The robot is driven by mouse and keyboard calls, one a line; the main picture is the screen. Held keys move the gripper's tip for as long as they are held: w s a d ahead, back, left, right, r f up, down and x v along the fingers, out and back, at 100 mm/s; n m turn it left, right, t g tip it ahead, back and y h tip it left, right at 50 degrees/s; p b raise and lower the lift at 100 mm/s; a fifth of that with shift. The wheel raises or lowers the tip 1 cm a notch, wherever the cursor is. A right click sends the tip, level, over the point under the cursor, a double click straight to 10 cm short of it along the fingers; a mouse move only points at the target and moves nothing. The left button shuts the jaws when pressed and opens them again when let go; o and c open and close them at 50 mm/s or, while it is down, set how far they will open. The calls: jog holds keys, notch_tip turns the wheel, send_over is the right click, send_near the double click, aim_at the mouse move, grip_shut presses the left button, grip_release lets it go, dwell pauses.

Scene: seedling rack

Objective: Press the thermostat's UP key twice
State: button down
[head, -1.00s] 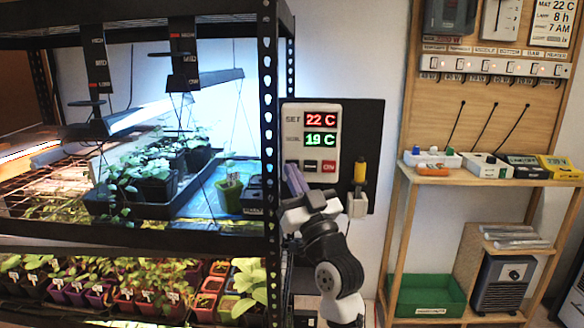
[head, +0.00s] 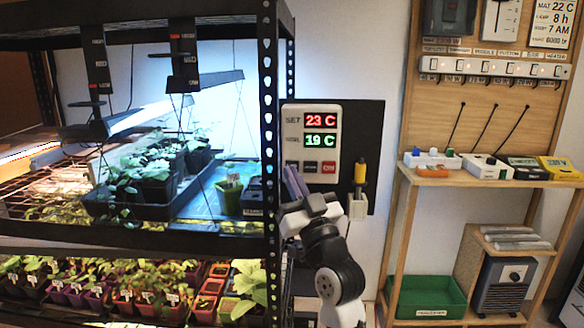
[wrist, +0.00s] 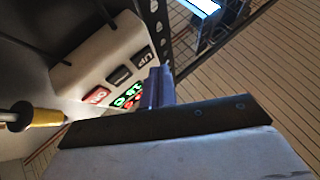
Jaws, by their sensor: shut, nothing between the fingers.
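The thermostat (head: 345,125) is a pale box on a dark panel. Its red SET display (head: 321,120) reads 23 C and its green lower display (head: 321,139) reads 19 C. A row of keys lies below: a dark left key, a dark middle key (head: 311,167) and a red key (head: 328,167). In the wrist view the UP key (wrist: 143,58) is the dark end key, farthest from the red one. My gripper (head: 292,178) is shut and empty, its purple fingers just below the left key. The fingers (wrist: 154,85) also show close to UP in the wrist view; I cannot tell whether they touch it.
A yellow-handled tool (head: 360,173) hangs at the thermostat's right, above a small pale box (head: 357,207). The black rack post (head: 270,140) stands close at its left. A wooden shelf unit (head: 400,215) is farther right.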

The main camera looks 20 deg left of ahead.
jog(key=shift+s+d, duration=0.25)
jog(key=shift+s, duration=0.55)
jog(key=shift+s+d, duration=0.2)
jog(key=shift+s, duration=0.6)
jog(key=shift+s+d, duration=0.25)
jog(key=shift+s, duration=0.55)
dwell(1.0)
